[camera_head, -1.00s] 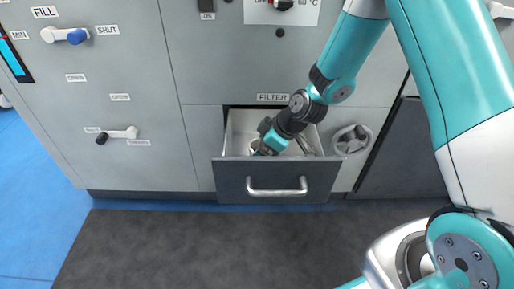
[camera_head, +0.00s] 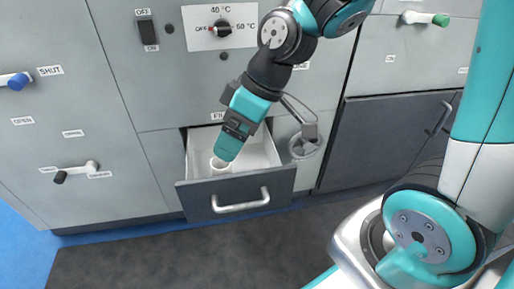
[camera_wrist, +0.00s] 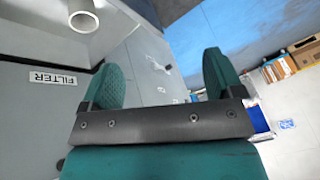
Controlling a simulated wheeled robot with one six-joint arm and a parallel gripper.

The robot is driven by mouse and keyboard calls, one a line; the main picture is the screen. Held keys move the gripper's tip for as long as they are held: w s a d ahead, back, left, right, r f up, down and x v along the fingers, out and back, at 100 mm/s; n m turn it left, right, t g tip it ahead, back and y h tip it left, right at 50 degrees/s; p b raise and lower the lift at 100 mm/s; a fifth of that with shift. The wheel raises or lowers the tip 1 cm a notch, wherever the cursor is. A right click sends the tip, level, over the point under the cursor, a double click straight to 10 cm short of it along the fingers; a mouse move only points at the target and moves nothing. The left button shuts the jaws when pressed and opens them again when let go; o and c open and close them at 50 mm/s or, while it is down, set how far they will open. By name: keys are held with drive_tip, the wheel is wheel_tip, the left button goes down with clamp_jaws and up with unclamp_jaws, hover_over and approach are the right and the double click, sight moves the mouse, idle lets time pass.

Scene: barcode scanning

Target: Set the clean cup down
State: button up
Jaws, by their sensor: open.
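The cup (camera_head: 220,166) is small, white and round, and stands in the open drawer (camera_head: 236,193) labelled FILTER. It also shows at the upper left of the wrist view (camera_wrist: 83,24), with its round opening visible. My gripper (camera_head: 229,148) is just above the cup in the head view and partly covers it. In the wrist view its two teal fingers (camera_wrist: 160,74) are spread apart with nothing between them, and the cup lies outside them. I cannot tell from these frames whether the cup is clean.
The drawer front with its metal handle (camera_head: 240,201) sticks out from the grey cabinet. A round grey fitting (camera_head: 304,143) is right of the drawer. Switches and knobs are above, including a temperature dial (camera_head: 221,28). The dark floor (camera_head: 150,255) in front is clear.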

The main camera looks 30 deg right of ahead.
drive_tip(key=s+r+m, duration=0.1)
drive_tip(key=s+r, duration=0.1)
drive_tip(key=s, duration=0.3)
drive_tip(key=s+r+m+g+h, duration=0.1)
drive_tip(key=s+r, duration=0.2)
drive_tip(key=s, duration=0.3)
drive_tip(key=shift+r, duration=0.25)
drive_tip(key=shift+s, duration=0.1)
drive_tip(key=shift+s+a+r, duration=0.25)
drive_tip(key=shift+a+r, duration=0.05)
drive_tip(key=shift+a, duration=0.05)
drive_tip(key=shift+d, duration=0.15)
